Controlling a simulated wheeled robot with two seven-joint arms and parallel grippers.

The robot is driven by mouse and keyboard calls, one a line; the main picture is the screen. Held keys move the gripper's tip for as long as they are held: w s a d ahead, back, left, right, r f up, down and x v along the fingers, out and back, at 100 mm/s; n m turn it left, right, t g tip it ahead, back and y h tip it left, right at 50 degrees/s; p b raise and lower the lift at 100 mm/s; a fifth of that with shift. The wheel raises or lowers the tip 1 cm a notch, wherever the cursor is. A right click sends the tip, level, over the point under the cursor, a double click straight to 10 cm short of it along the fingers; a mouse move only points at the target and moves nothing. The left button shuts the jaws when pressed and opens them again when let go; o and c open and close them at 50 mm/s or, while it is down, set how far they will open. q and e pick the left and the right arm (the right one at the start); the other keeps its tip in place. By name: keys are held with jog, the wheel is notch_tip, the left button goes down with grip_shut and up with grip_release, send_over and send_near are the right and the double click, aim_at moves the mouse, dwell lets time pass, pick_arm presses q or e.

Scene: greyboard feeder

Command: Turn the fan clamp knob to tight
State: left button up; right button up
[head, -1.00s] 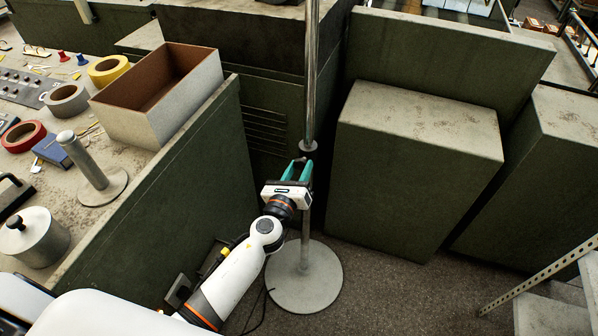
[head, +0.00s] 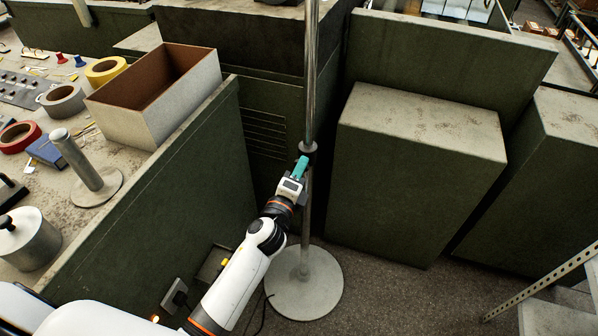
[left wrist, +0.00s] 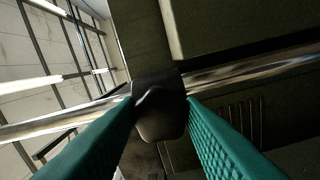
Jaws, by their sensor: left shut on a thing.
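The fan's chrome pole (head: 311,85) rises from a round grey base (head: 303,288). A dark clamp collar (head: 309,147) sits around the pole; in the left wrist view its dark knob (left wrist: 160,112) sticks out toward the camera. My left gripper (head: 302,163) is just below the collar in the head view, its teal fingers nearly in line, one behind the other. In the left wrist view the fingers (left wrist: 161,108) are on either side of the knob, shut on it. The head view hides the knob behind the fingers. My right gripper is not in view.
A workbench on the left holds an open box (head: 150,100), tape rolls, a metal post (head: 85,165) and a lidded pot (head: 30,240). Green cabinets (head: 415,180) stand close right of the pole. Bare floor (head: 400,290) lies in front of them.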

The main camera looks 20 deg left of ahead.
pick_arm(q)
jog(key=shift+n+p, duration=0.85)
jog(key=shift+n, duration=5.15)
jog(key=o, duration=1)
jog(key=shift+s, duration=0.1)
jog(key=s+b, duration=0.1)
jog(key=s, duration=1.1)
jog(key=shift+a, duration=0.25)
